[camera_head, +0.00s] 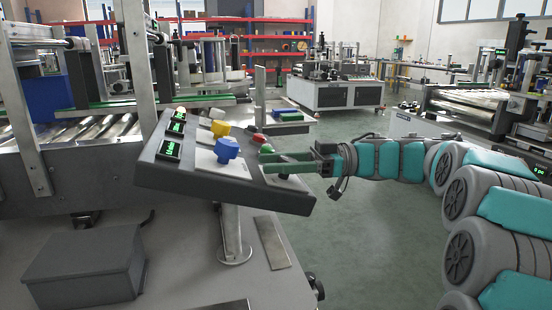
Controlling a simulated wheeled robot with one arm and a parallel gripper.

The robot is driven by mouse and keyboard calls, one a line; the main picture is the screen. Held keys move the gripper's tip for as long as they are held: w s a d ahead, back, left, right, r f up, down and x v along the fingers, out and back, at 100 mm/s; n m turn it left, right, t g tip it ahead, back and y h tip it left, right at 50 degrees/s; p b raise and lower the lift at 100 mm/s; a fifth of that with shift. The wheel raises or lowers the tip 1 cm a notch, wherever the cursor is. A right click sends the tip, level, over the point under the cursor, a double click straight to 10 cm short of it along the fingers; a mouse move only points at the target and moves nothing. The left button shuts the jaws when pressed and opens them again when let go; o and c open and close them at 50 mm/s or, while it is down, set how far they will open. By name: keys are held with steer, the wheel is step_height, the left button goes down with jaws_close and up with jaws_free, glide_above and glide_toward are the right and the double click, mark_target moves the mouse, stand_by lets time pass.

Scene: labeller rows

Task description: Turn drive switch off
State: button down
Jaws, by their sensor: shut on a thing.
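A dark sloping control panel (215,180) stands on a post at the left centre. My gripper (272,163) reaches in from the right, with its green fingers over the panel's right end. It is shut on a small dark switch (288,177) there, which I take to be the drive switch. The fingers hide most of this switch, so its position and label cannot be read. A green button (266,149) and a red button (259,138) are just behind the fingertips. A blue knob (227,148) is left of them, with a yellow knob (220,127) behind it.
Small green displays (168,149) line the panel's left side. A roller conveyor (90,135) and metal frame stand at the left. A grey box (88,268) is on the machine bed below. Open floor (355,235) lies below my arm. Other machines (335,92) stand farther back.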

steer(key=shift+n+g, duration=0.3)
steer(key=shift+g, duration=0.2)
steer(key=shift+c, duration=1.7)
jaws_free()
